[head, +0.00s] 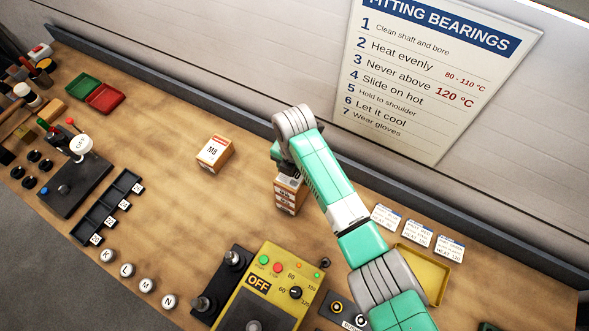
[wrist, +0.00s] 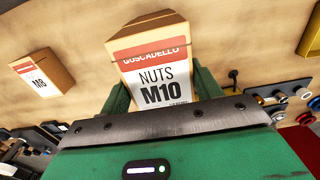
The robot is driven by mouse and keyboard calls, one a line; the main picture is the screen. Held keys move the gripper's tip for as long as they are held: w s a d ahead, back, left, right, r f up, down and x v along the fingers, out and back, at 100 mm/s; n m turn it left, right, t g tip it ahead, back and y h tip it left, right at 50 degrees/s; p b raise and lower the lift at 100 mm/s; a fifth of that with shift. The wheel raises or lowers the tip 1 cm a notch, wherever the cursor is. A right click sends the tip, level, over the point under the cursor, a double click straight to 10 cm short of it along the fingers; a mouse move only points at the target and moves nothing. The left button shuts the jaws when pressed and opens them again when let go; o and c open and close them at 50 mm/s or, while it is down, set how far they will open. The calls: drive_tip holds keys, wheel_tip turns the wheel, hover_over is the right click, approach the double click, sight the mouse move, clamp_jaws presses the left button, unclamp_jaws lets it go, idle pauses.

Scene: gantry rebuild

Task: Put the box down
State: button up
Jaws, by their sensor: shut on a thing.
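A box of M10 nuts (wrist: 158,78), white with an orange band and brown top, is between the green fingers of my gripper (wrist: 163,92) in the wrist view. My gripper (head: 284,160) is shut on it. In the head view, orange-and-white boxes (head: 287,196) show in a column just below my gripper, partly hidden by it. I cannot tell where the held box ends and any box under it begins, or whether it touches what is below.
An M8 box (head: 214,154) stands apart to the left; bare wood lies between. A yellow heater unit (head: 262,290) marked OFF is in front. White cards (head: 418,234) and a yellow tray (head: 427,270) lie to the right. A dark rail (head: 240,118) runs along the back.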

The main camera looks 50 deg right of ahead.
drive_tip(key=o, duration=1.3)
wheel_tip(320, 180, up, 12)
drive_tip(key=shift+b, duration=0.3)
drive_tip(key=shift+r, duration=0.1)
